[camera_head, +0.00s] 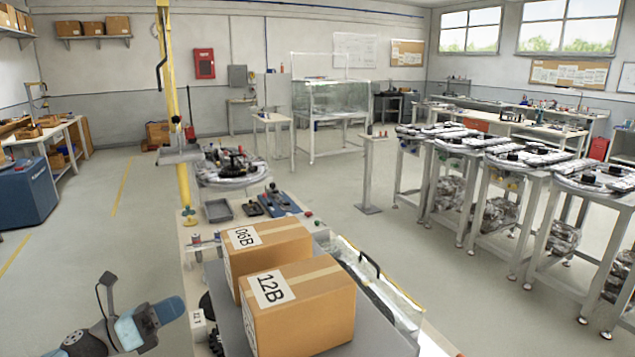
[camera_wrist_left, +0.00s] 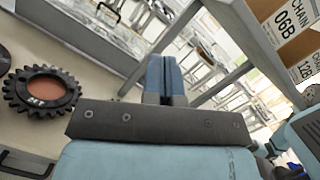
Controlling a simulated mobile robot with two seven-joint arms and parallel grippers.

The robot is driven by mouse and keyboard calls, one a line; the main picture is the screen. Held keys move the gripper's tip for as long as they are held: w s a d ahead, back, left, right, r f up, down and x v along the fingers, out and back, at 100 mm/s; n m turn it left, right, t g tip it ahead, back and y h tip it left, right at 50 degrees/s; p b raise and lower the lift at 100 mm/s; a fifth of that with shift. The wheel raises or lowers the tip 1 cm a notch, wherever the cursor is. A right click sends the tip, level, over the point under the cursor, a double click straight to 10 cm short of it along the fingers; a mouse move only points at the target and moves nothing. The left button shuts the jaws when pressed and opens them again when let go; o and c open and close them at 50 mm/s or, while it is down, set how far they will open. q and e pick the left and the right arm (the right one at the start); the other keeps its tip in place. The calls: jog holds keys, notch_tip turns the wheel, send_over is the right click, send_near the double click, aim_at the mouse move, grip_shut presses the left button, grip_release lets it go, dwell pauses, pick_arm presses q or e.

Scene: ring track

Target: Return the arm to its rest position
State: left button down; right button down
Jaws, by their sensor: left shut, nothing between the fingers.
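My left gripper (camera_head: 178,307) is at the lower left of the head view, at the end of my grey-blue arm. It is left of the bench and the two cardboard boxes, apart from both. In the left wrist view its two blue fingers (camera_wrist_left: 165,76) are together, with nothing between them. My right gripper does not show in the head view, and I cannot make it out in the left wrist view.
Boxes marked 12B (camera_head: 305,310) and 06B (camera_head: 265,245) stand on a grey shelf at the bench. A dark toothed gear (camera_wrist_left: 42,92) lies on a pale surface left of the fingers. Floor (camera_head: 90,270) left of the bench is clear.

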pick_arm(q)
jog(key=s+d+f+m+y+p, duration=0.4)
jog(key=s+f+m+y, duration=0.2)
jog(key=s+f+m, duration=0.5)
jog(key=s+d+f+m+y+p, duration=0.3)
jog(key=s+f+m+y, duration=0.4)
jog(key=s+f+m, duration=0.4)
jog(key=s+m+p, duration=0.1)
jog(key=s+m, duration=0.4)
jog(key=m, duration=0.6)
jog(key=shift+s+d+f+m, duration=0.3)
jog(key=shift+d+f, duration=0.05)
jog(key=shift+f, duration=0.05)
